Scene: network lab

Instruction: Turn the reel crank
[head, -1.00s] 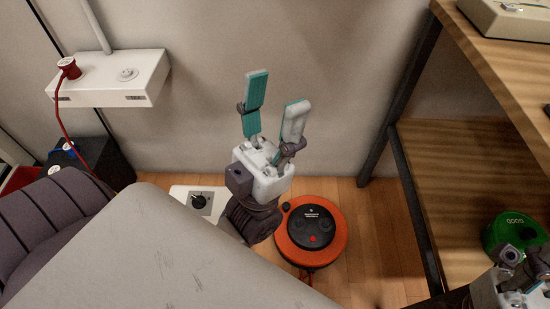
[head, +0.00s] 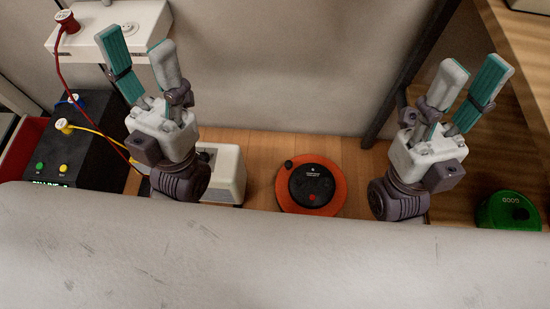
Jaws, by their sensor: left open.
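The orange reel (head: 338,193) lies flat on the wooden floor near the wall, between my two arms in the head view. Its middle is a black disc (head: 311,186) with a small red spot. A small black knob (head: 289,163), which looks like the crank handle, sits at its upper left rim. My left gripper (head: 136,43) is open and empty, up and left of the reel, with its fingers apart. My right gripper (head: 475,68) is open and empty, up and right of the reel. Neither gripper touches the reel.
A white wall box (head: 95,42) with a red plug (head: 66,20) is behind my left gripper. A black box (head: 60,165) with yellow and blue plugs stands at left. A white box (head: 228,172) is beside the reel. A green reel (head: 507,208) sits at right by the wooden shelf.

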